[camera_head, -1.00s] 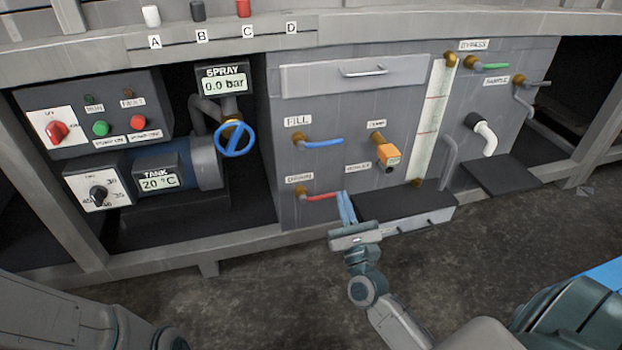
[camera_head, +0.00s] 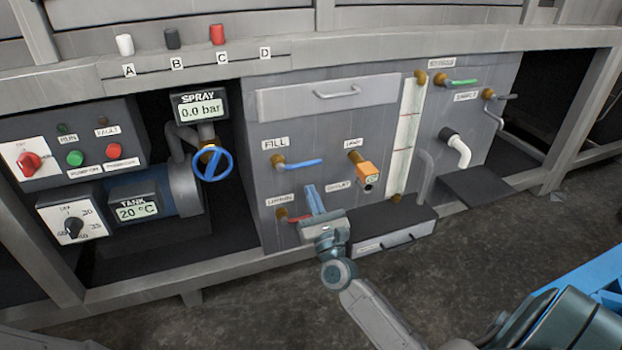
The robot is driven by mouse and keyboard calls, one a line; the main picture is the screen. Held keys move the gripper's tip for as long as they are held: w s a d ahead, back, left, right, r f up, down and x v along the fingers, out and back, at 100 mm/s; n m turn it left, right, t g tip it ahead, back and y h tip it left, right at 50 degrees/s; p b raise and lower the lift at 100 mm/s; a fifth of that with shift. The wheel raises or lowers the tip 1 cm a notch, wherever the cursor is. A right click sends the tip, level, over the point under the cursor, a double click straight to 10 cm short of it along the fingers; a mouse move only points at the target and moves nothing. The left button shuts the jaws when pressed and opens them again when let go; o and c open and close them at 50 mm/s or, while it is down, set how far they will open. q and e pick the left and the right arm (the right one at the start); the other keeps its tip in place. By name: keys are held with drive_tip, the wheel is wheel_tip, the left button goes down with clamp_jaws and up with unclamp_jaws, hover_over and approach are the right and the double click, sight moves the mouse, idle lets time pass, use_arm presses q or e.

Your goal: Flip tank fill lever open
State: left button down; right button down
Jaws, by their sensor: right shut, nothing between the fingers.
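The tank fill lever (camera_head: 303,164) is a blue handle on a brass valve under the FILL label (camera_head: 275,143). It points right, close to horizontal. My right gripper (camera_head: 312,190) is shut and empty, its blue fingers pointing up just below the fill lever. A small gap shows between fingertips and lever. The red drain lever (camera_head: 296,220) is below, partly hidden behind my right gripper. My left gripper is not in view.
An orange valve (camera_head: 367,172) is right of the fill lever. A dark box shelf (camera_head: 385,225) juts out below it. A blue handwheel (camera_head: 212,164) stands at the left. The clear sight tube (camera_head: 405,138) is farther right.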

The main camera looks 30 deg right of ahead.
sight(301, 165)
drive_tip(key=shift+x, duration=1.1)
drive_tip(key=r+p, duration=0.1)
drive_tip(key=r, duration=0.1)
drive_tip(key=s+r+p, duration=0.1)
drive_tip(key=shift+a+r, duration=0.1)
drive_tip(key=shift+r, duration=0.3)
